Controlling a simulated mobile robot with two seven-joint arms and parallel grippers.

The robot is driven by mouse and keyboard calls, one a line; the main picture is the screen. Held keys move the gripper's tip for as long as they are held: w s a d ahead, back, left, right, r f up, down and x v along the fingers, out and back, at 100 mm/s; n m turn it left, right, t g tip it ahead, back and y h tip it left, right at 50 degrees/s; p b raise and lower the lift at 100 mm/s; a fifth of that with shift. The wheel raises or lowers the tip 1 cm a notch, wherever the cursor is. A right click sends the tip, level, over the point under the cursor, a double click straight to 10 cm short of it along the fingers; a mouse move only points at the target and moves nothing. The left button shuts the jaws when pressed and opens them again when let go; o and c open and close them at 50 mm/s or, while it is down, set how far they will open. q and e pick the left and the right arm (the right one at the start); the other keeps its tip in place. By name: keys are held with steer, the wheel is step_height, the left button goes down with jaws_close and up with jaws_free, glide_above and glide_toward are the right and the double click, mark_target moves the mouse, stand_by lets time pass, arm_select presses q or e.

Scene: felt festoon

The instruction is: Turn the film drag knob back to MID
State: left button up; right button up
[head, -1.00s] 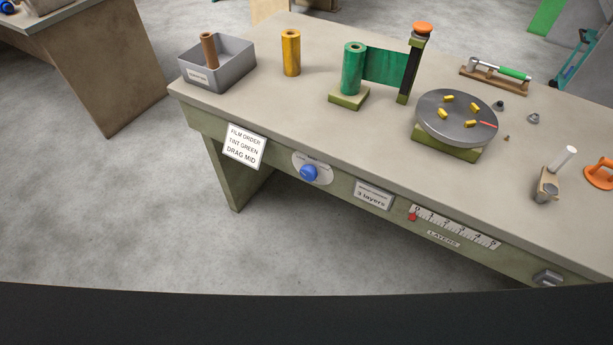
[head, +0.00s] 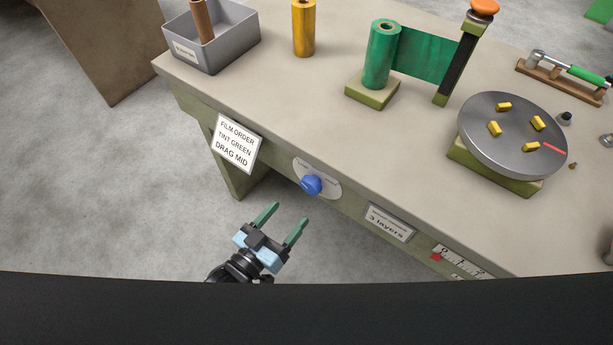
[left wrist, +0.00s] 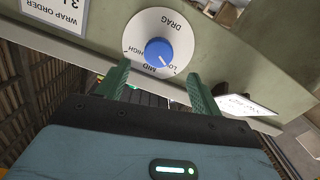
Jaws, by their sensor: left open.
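The blue film drag knob (head: 311,185) sits on a round white dial (head: 331,187) on the table's green front. In the left wrist view the knob (left wrist: 158,51) and dial (left wrist: 140,30) appear upside down, with DRAG, HIGH, MID and LOW printed. A light mark on the knob appears to point toward LOW. My left gripper (head: 289,213) is open and empty, below and left of the knob, apart from it. In the left wrist view its green fingers (left wrist: 158,71) reach toward the dial from below. My right gripper is not in view.
A film order sign (head: 236,143) reads tint green, drag mid, left of the dial. A 3 layers plate (head: 390,222) is to its right. Above on the table stand a green film roll (head: 381,55) and a round turntable (head: 510,150). Open floor lies before the table.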

mark_target(308, 189)
arm_select(q)
steer(key=x, duration=0.8)
steer(key=shift+w+d+r, duration=0.1)
steer(key=shift+r, duration=0.15)
steer(key=c, duration=1)
